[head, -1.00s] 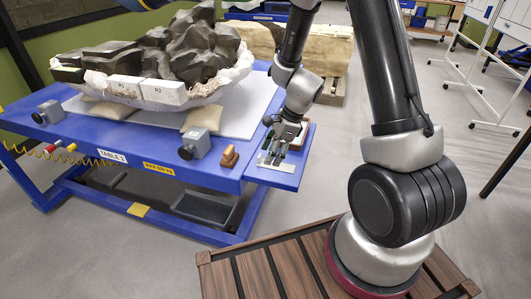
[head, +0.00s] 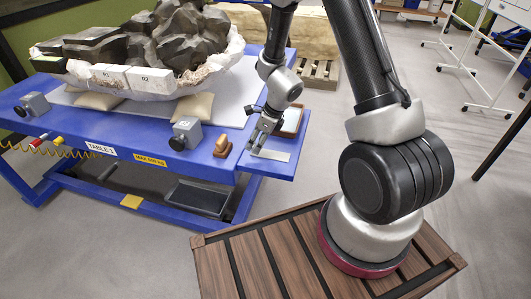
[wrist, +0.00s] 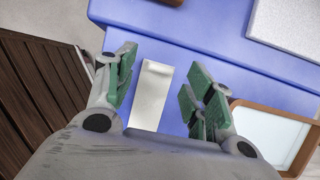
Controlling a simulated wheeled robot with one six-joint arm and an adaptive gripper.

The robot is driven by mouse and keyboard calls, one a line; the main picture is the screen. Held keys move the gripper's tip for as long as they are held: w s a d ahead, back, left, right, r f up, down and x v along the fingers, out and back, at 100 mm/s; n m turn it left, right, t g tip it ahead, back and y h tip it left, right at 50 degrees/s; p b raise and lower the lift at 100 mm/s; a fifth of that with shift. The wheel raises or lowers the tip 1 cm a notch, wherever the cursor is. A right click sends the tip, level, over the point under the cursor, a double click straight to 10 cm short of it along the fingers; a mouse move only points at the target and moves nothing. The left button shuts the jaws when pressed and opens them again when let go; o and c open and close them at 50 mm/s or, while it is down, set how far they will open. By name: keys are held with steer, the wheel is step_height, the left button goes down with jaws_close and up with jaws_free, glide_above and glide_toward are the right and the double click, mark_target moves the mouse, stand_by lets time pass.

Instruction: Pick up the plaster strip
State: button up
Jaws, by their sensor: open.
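The plaster strip (wrist: 151,94) is a pale, flat rectangle lying on the blue table's side shelf (head: 277,171). In the wrist view it shows between the two green-padded fingers of my gripper (wrist: 160,90), apart from both; its near end is hidden by the gripper body. In the head view the strip (head: 272,155) lies just right of and below my gripper (head: 260,142). The gripper is open and empty, pointing down over the shelf. The height of the fingertips above the strip is hard to tell.
A wood-framed tray (wrist: 275,134) lies right of the gripper; it also shows in the head view (head: 292,121). A brown wooden object (head: 223,146) and grey clamp-like blocks (head: 186,133) stand along the table edge. The dark fossil (head: 165,45) in its white jacket fills the table behind.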

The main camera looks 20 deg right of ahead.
steer(key=shift+x, duration=1.05)
steer(key=shift+c, duration=0.2)
steer(key=c, duration=0.9)
step_height(320, 180, up, 10)
steer(key=o, duration=0.3)
jaws_close()
